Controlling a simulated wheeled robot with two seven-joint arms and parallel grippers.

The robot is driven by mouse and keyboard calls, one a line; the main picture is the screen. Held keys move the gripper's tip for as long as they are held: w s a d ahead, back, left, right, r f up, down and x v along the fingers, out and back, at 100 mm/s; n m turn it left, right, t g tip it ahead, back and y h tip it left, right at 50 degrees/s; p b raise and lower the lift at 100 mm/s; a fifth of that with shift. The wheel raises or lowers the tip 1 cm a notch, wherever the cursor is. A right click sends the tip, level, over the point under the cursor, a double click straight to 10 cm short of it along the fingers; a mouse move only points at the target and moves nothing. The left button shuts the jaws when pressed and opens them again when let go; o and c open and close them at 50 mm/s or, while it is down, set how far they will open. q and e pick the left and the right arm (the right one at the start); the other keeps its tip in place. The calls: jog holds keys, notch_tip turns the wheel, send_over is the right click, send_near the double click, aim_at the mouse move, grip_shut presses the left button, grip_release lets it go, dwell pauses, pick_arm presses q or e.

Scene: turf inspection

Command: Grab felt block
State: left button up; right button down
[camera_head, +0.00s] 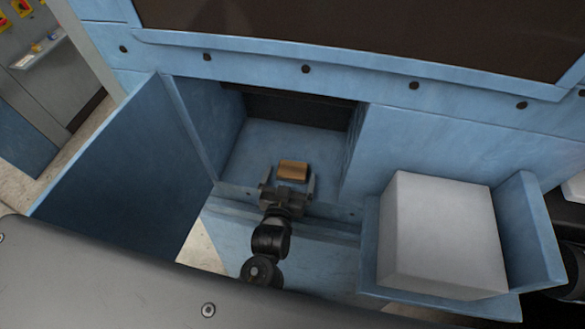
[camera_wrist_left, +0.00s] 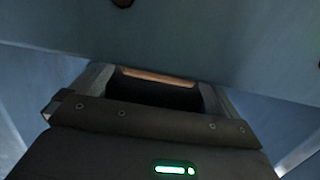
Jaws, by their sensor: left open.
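The felt block (camera_head: 293,170) is a small tan-brown block on the floor of an open blue compartment in the head view. My left gripper (camera_head: 289,182) reaches into the compartment from the front, its jaws open, with one finger on each side of the block's near part. In the left wrist view, the open fingers (camera_wrist_left: 155,88) show, and a thin tan-brown strip of the block (camera_wrist_left: 160,76) shows between them under a blue edge. Most of the block is hidden there. Whether the fingers touch it I cannot tell. My right gripper is not in view.
The blue compartment (camera_head: 262,150) has side walls and a front sill. An open blue door (camera_head: 125,165) stands at its left. A large white box (camera_head: 440,235) sits on a blue shelf at the right. A dark panel (camera_head: 370,30) is above.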

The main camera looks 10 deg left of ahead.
aim_at(294, 162)
pick_arm(q)
jog(key=shift+w+r, duration=0.1)
jog(key=shift+w, duration=0.05)
jog(key=w+p, duration=0.2)
jog(key=w, duration=0.2)
jog(key=shift+w+f+p, duration=0.15)
jog(key=shift+f+p, duration=0.1)
jog(key=shift+p, duration=0.15)
jog(key=shift+w+f, duration=0.2)
jog(key=shift+w, duration=0.05)
jog(key=shift+s, duration=0.15)
jog(key=shift+c, duration=0.6)
jog(key=c, duration=0.8)
jog(key=shift+r, duration=5.05)
jog(key=shift+c, duration=0.2)
